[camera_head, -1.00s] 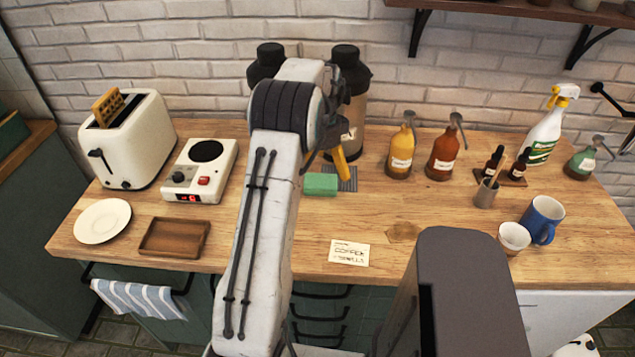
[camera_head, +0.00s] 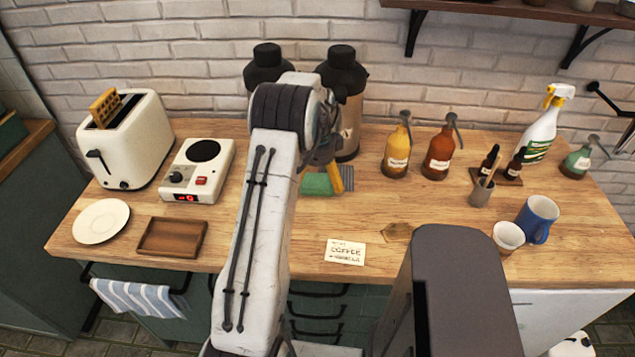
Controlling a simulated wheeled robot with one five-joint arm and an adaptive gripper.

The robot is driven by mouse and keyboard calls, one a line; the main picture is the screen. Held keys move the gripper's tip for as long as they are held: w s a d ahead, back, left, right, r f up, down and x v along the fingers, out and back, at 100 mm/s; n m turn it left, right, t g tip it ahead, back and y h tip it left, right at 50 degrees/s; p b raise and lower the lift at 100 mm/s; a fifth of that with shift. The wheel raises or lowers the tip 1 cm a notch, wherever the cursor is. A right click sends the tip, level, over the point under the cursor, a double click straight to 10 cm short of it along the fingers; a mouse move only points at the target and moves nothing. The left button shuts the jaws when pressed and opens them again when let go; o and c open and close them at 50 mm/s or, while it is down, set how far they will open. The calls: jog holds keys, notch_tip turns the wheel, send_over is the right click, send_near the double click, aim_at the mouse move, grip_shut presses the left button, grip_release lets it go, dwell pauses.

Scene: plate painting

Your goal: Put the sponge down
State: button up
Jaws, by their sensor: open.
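The green sponge (camera_head: 316,184) lies at the middle of the wooden counter, against the left side of a small dark striped mat (camera_head: 349,184). My gripper (camera_head: 335,177) has yellow fingers and is open, low at the sponge's right end. My arm hides the sponge's left edge and part of the gripper. I cannot tell whether a finger still touches the sponge.
Two dark-topped flasks (camera_head: 346,90) stand behind my gripper. Yellow (camera_head: 397,155) and brown (camera_head: 439,155) pump bottles are to the right. A coffee card (camera_head: 345,252) lies in front. The toaster (camera_head: 135,145) and hot plate (camera_head: 198,170) are left. Counter between sponge and card is clear.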

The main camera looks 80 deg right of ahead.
jog(key=shift+f, duration=1.35)
jog(key=shift+c, duration=0.3)
jog(key=c, duration=0.5)
jog(key=shift+c, duration=0.4)
jog(key=shift+r, duration=0.2)
